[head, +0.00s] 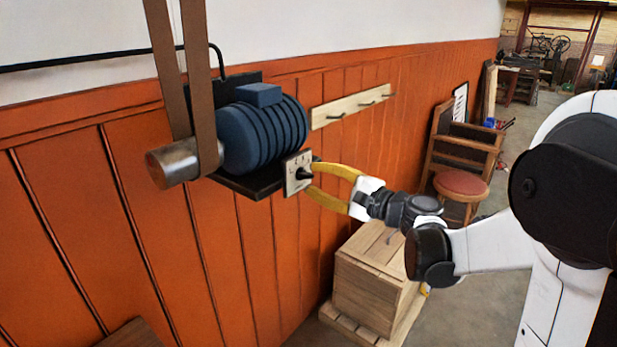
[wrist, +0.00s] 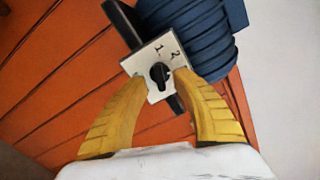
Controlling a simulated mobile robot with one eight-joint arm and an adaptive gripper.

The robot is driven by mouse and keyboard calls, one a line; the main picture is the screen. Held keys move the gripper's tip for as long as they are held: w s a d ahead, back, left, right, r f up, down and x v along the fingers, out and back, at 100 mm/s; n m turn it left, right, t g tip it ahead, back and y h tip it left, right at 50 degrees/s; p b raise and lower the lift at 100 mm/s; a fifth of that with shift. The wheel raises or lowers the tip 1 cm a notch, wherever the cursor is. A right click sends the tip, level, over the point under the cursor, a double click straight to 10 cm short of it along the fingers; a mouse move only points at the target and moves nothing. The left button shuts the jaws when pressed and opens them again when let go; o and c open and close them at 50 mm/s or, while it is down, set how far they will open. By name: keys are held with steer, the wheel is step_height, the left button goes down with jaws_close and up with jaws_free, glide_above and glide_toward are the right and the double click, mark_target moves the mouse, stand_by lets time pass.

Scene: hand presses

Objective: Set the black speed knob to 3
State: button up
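The black speed knob (head: 304,174) sits on a pale dial plate (head: 291,184) at the front of the blue motor (head: 262,132). In the wrist view the knob (wrist: 160,75) shows near the middle of the plate (wrist: 143,62). The marks 1 and 2 are readable above it; other marks are hidden or too small. I cannot tell exactly which mark the knob points at. My gripper (head: 311,178) is open, its yellow fingers reaching to the plate. In the wrist view its fingertips (wrist: 160,78) stand on either side of the knob, with visible gaps.
The motor rests on a dark shelf (head: 250,183) against the orange panelled wall (head: 75,200). A brown belt (head: 203,90) runs up from a metal pulley (head: 172,164). A wooden crate (head: 368,290) stands below my gripper. A chair (head: 462,185) is farther back.

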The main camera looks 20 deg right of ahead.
steer(key=v, duration=0.9)
steer(key=shift+s+d, duration=0.2)
steer(key=shift+s, duration=0.1)
